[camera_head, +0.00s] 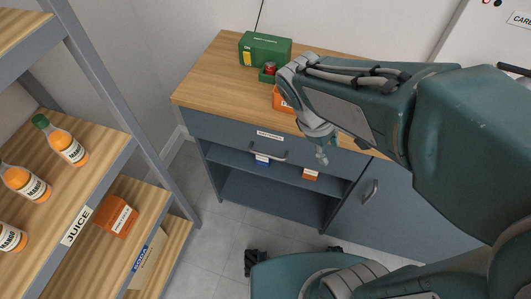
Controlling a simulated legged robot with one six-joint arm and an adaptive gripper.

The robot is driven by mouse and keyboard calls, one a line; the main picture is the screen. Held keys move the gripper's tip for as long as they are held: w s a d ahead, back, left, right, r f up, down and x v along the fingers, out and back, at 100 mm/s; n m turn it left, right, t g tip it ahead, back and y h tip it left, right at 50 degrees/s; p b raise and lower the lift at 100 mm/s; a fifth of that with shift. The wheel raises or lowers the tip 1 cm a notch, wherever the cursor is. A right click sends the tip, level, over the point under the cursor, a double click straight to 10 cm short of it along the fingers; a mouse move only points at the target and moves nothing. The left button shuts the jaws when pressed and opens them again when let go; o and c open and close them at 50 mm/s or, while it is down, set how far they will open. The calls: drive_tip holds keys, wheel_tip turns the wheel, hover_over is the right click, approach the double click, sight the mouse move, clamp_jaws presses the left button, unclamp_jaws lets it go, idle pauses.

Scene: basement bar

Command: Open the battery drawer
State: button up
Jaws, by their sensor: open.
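The blue-grey drawer front (225,131) spans the upper part of the cabinet, just under the wooden top. It looks flush with the cabinet. A small white label (270,135) sits on it, too small to read surely. A curved metal handle (267,154) is below the label. My gripper (321,157) is open and empty, pointing down in front of the drawer, to the right of the handle and apart from it. My arm hides part of the counter and the drawer's right side.
A green box (265,48), a small red-topped item (269,69) and an orange box (282,101) stand on the counter (213,78). Small boxes sit on the open shelf below. A cabinet door (385,205) is at right. A juice shelf (105,146) stands left. Grey floor (215,240) lies between.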

drive_tip(key=w+a+f+n+h, duration=0.45)
drive_tip(key=f+n+h, duration=0.2)
drive_tip(key=n, duration=0.25)
drive_tip(key=n+t+h, duration=0.3)
drive_tip(key=n+t, duration=1.2)
drive_tip(key=n, duration=1)
approach(266, 155)
drive_tip(key=x, duration=1)
drive_tip(key=shift+w+d+f, duration=0.1)
drive_tip(key=shift+w+f, duration=0.05)
drive_tip(key=shift+f, duration=0.2)
clamp_jaws()
